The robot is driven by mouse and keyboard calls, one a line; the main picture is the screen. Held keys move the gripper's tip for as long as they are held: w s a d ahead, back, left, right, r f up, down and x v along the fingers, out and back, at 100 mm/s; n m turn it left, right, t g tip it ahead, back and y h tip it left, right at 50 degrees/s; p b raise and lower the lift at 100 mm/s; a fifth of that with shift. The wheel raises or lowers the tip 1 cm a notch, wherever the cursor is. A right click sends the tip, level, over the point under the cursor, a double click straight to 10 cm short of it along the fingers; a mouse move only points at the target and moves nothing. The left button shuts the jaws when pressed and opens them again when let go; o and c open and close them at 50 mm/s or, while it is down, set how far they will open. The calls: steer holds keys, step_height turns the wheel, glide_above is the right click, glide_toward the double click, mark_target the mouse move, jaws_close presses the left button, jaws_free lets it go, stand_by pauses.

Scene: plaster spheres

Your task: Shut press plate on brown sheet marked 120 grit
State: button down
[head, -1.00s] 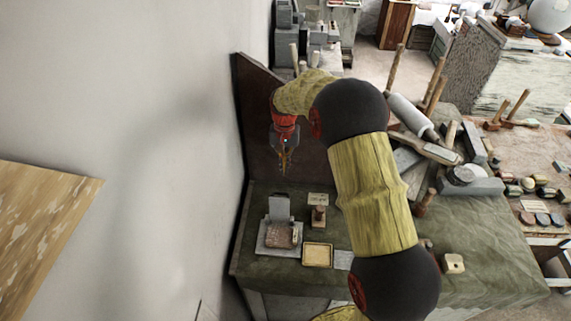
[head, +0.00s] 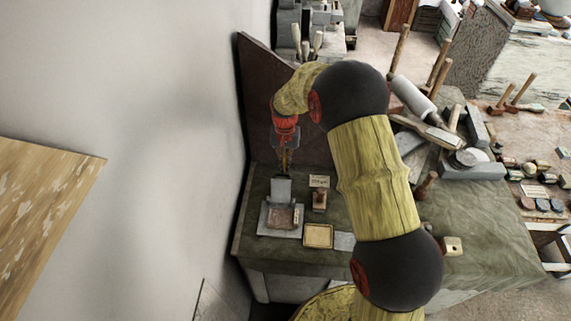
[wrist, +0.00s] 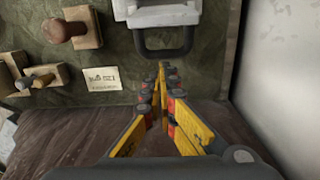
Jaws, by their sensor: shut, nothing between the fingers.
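The press has a grey base (head: 265,226) on the green bench top, with a brown sheet (head: 279,218) lying on it. Its grey press plate (head: 281,189) stands raised at the back of the base, so the press is open. In the wrist view the plate (wrist: 165,15) is at the top, with a dark loop handle (wrist: 167,52). My gripper (head: 285,168) is shut and empty, just behind and above the plate's top edge. Its fingertips (wrist: 162,70) show close by the handle; I cannot tell whether they touch. A card (wrist: 102,79) beside the press reads 120, upside down.
A wooden-handled stamp (head: 319,199) and a yellow tray (head: 318,235) stand right of the press. A brown panel (head: 262,95) rises behind the bench, and a pale wall (head: 150,130) is at left. Mallets and tools crowd the bench's right side.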

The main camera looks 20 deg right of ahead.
steer(key=shift+s+a+r+t+b, duration=0.15)
steer(key=shift+s+r+t+b, duration=0.1)
steer(key=shift+t+b, duration=0.25)
